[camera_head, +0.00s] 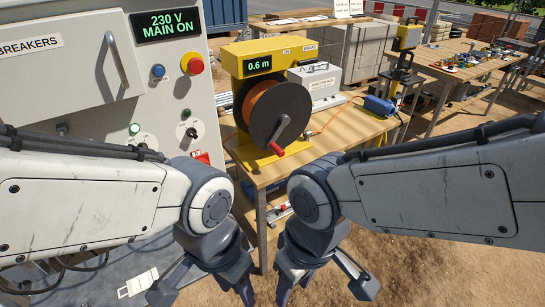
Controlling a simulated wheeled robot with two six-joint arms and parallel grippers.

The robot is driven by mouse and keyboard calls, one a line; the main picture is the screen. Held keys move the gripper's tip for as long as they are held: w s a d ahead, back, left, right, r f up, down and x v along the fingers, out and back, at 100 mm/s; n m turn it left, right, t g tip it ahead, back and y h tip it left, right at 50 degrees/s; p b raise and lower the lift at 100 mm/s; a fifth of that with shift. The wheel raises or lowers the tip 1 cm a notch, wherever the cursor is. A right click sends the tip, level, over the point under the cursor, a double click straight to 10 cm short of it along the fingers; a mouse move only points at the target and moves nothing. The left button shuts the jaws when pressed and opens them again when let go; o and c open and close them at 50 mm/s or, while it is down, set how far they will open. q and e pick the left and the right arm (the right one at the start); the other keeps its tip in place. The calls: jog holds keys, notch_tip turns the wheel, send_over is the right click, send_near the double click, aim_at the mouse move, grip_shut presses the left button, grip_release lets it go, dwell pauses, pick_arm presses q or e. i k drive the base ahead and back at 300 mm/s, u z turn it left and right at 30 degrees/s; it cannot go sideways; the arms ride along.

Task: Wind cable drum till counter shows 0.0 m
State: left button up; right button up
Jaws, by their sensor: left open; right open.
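The cable drum (262,118), black-flanged with orange cable, sits in a yellow stand (236,58) on a wooden table. Its crank ends in a red handle (277,149), low on the drum's front. The green counter (257,64) on the stand reads 0.6 m. My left gripper (205,298) is open and empty, low in the picture, in front of the grey cabinet. My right gripper (322,292) is open and empty beside it, to the right. Both are nearer to me than the drum and apart from the handle. Their fingertips are partly cut off by the bottom edge.
A grey breaker cabinet (95,65) with a "230 V MAIN ON" display (166,23) and a red button (192,63) stands at left. A grey box (318,80) and a blue tool (379,106) are on the wooden table (345,130) beside the drum.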

aim_at(274, 110)
jog(key=z, duration=1.45)
jog(key=i, duration=1.05)
jog(key=u, duration=1.85)
